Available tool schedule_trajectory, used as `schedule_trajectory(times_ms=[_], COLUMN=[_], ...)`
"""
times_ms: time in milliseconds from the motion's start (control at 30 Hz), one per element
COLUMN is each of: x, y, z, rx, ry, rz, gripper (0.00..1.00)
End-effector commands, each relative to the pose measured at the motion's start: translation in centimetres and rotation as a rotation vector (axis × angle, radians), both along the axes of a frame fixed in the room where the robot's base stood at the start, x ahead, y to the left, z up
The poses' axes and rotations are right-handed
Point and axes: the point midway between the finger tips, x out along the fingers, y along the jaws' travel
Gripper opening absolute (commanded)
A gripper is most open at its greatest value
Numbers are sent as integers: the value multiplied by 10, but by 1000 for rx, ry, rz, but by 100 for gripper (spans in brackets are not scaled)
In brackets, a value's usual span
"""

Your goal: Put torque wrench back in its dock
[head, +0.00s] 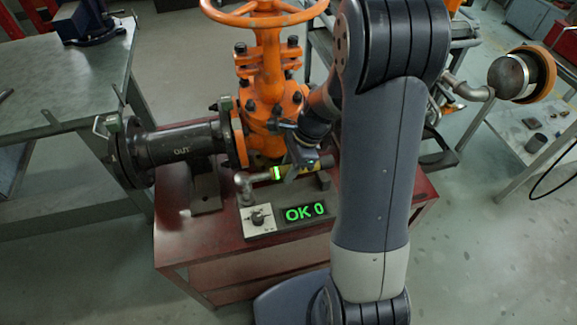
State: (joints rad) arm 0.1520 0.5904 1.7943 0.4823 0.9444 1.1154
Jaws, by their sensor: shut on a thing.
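The torque wrench (264,176) lies roughly level across the picture, with a grey head at its left end, a lit green band and a yellow-brown handle. My gripper (296,168) is shut on its handle from above. The dock (245,222) is directly below, on the red cabinet. It has a pale panel with a black knob and a dark display (305,213) reading "OK 0" in green. A dark upright block stands at its right. The wrench is over or in the dock; I cannot tell whether it touches the supports. My gripper hides part of the handle.
The orange gate valve (270,75) with its handwheel stands close behind the wrench. A dark flanged pipe marked "OUT" (180,148) extends left. A metal workbench (75,90) is at left, a grey table (535,140) at right. The cabinet top (175,235) is clear at front left.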

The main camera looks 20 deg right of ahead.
Motion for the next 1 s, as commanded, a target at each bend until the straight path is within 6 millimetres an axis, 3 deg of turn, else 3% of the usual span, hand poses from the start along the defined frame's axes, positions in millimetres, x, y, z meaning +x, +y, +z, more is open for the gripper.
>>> schedule_trajectory(times_ms=[500, 967, 1000], x=[0, 0, 0], y=[0, 0, 0], z=[-36, -41, -41], rx=[0, 0, 0], ry=[-1, -2, -2], rz=[1, 0, 0], gripper=[0, 0, 30])
